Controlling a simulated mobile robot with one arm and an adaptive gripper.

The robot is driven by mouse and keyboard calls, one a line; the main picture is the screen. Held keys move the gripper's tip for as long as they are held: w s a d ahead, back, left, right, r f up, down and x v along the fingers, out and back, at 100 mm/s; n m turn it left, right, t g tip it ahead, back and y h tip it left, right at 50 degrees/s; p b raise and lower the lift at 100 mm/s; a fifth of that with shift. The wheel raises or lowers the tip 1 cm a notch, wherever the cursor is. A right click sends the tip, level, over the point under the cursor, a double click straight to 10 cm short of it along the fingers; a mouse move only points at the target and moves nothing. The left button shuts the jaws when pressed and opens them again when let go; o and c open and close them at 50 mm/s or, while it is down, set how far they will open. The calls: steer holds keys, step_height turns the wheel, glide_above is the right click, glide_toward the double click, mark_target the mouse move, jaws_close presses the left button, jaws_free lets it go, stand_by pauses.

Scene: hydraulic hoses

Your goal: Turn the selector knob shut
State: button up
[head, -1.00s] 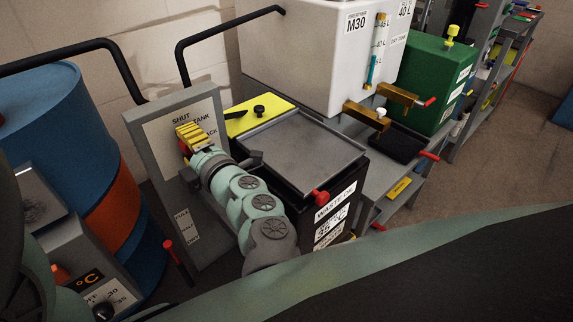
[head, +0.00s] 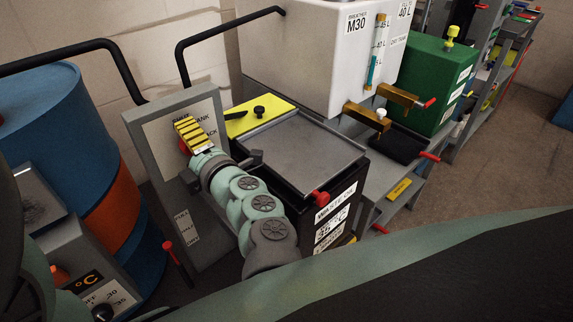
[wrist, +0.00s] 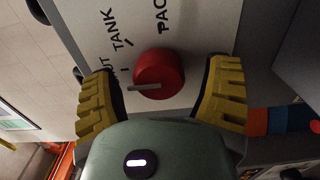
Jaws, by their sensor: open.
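The selector knob (wrist: 160,74) is red and round with a pale pointer bar, on a panel marked with "TANK" and other partly hidden words. In the wrist view the pointer lies roughly level and its end sticks out to the left. My gripper (wrist: 160,95) is open, with one yellow ribbed finger on each side of the knob and gaps between. In the head view my gripper (head: 191,134) is at the face of the grey upright panel (head: 152,130) and hides most of the knob.
A dark waste tank (head: 305,150) with a grey lid and red tap stands right of the panel. A blue and orange drum (head: 60,130) is at left. A white M30 tank (head: 310,45) stands behind. A red-handled lever (head: 168,246) is low in front of the panel.

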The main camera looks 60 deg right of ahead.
steer(key=v, duration=1.2)
steer(key=shift+s, duration=0.15)
stand_by(0.5)
